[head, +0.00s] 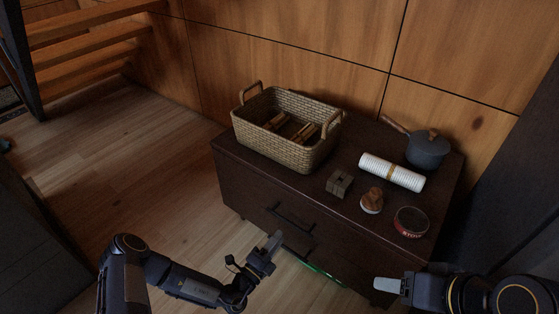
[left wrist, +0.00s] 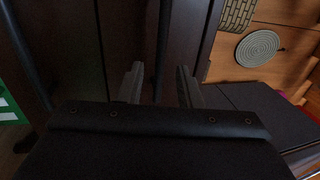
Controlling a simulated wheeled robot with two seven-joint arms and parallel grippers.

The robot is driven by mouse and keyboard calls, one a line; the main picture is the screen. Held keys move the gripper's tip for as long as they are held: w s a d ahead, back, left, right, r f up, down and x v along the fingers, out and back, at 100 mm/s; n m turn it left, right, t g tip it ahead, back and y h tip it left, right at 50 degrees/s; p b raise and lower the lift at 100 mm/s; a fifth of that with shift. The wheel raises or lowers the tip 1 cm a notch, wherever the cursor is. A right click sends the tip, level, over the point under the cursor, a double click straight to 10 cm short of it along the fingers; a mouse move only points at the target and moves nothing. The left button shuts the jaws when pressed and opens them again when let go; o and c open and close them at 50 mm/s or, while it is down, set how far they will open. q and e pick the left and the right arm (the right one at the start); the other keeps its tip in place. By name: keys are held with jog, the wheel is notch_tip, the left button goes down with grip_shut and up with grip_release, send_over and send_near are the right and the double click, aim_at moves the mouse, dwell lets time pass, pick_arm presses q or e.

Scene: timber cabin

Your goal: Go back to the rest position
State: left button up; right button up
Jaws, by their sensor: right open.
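My left gripper (head: 272,248) is in front of the dark chest of drawers (head: 236,180), close to its front and drawer handles. In the left wrist view its two fingers (left wrist: 160,85) stand apart with nothing held between them. A dark bar, likely a drawer handle (left wrist: 164,45), shows beyond the fingers. My right gripper (head: 388,284) is at the lower right, in front of the chest's right end, open and empty. Its far finger is hidden.
On the chest stand a wicker basket (head: 309,154), a dark block (head: 339,183), a brown-topped jar (head: 372,201), a red tin (head: 410,222), a white roll (head: 391,172) and a lidded pot (head: 428,150). A green strip (head: 324,272) shows low by the chest. Floor is clear at left.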

pick_arm(q)
jog(key=s+a+r+m+g+h, duration=0.1)
jog(key=s+r+m+g+h, duration=0.3)
jog(key=r+m+g, duration=0.65)
jog(key=s+a+r+m+g+h, duration=0.15)
jog(key=s+r+m+g, duration=0.4)
jog(key=r+m, duration=0.9)
jog(key=s+a+r+m+t+y, duration=0.2)
jog(key=s+a+m+t+y, duration=0.1)
jog(key=s+a+m+y, duration=0.6)
jog(key=s+a+r+m+t+y, duration=0.2)
jog(key=s+a+m+y, duration=0.3)
jog(key=s+a+m, duration=0.45)
notch_tip(320, 180, up, 32)
jog(key=w+d+m+p, duration=0.1)
jog(key=w+d+p, duration=0.1)
jog(key=p, duration=2.9)
jog(key=shift+d+f+m+p, duration=0.15)
jog(key=shift+d+m+p, duration=0.2)
jog(key=shift+p, duration=0.05)
